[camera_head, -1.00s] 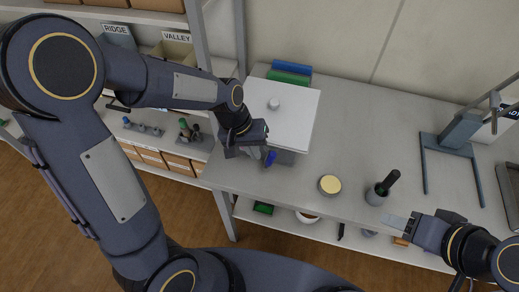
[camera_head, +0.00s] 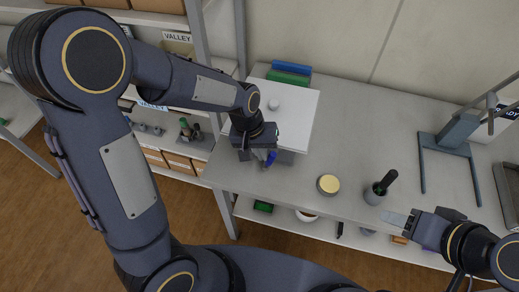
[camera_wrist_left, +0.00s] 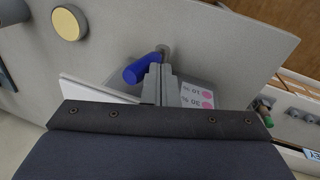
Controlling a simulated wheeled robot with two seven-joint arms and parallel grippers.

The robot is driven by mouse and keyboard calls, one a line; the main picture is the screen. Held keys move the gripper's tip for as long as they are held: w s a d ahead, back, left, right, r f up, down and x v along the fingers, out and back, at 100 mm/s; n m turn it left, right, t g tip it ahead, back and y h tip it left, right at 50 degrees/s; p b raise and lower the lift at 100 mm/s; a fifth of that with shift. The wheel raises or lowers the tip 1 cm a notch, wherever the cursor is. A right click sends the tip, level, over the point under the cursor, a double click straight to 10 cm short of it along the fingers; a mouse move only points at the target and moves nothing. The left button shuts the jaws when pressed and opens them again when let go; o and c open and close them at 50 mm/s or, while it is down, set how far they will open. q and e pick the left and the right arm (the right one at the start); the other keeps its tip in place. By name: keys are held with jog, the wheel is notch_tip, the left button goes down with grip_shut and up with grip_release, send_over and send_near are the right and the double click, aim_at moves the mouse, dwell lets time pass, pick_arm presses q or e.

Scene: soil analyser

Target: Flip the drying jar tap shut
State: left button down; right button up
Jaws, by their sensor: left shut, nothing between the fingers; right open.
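The drying jar appears as a pale box with a flat white lid (camera_head: 297,118) and round knob at the bench's left end. Its blue tap (camera_head: 270,158) sticks out at the front, close to the bench edge. The tap also shows as a blue handle on a grey pivot in the left wrist view (camera_wrist_left: 140,70). My left gripper (camera_head: 262,156) is shut and empty. In its wrist view the fingertips (camera_wrist_left: 160,70) lie right beside the blue handle; I cannot tell if they touch it. My right gripper (camera_head: 398,218) is open and empty at the bench's front edge.
A round tin with a yellowish top (camera_head: 328,184) and a grey cup holding a dark-handled tool (camera_head: 375,196) stand right of the jar. Green and blue blocks (camera_head: 290,74) lie behind it. A blue-grey stand (camera_head: 456,135) is at the right. The bench middle is clear.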

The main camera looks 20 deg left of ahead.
pick_arm(q)
jog(key=shift+d+r, duration=0.1)
jog(key=shift+d, duration=0.05)
jog(key=shift+d+r+y+p, duration=0.1)
jog(key=shift+d+y+p, duration=0.3)
jog(key=shift+y+p, duration=0.3)
jog(key=shift+d+y+p, duration=0.55)
jog(key=shift+y, duration=0.05)
jog(key=shift+d+y, duration=0.35)
jog(key=shift+y, duration=0.15)
jog(key=d+f+y+b, duration=0.1)
jog(key=y, duration=0.2)
jog(key=d+f+y+b, duration=0.2)
jog(key=y, duration=0.1)
jog(key=d+f+y+b, duration=0.1)
jog(key=d+y, duration=0.1)
jog(key=y, duration=0.2)
jog(key=shift+s+d+f+m+t+b, duration=0.2)
jog(key=shift+f+m+t+b, duration=0.1)
jog(key=shift+b, duration=0.1)
jog(key=shift+d+f+b, duration=0.2)
jog(key=shift+f+b, duration=0.05)
jog(key=shift+b, duration=0.3)
jog(key=shift+f, duration=0.1)
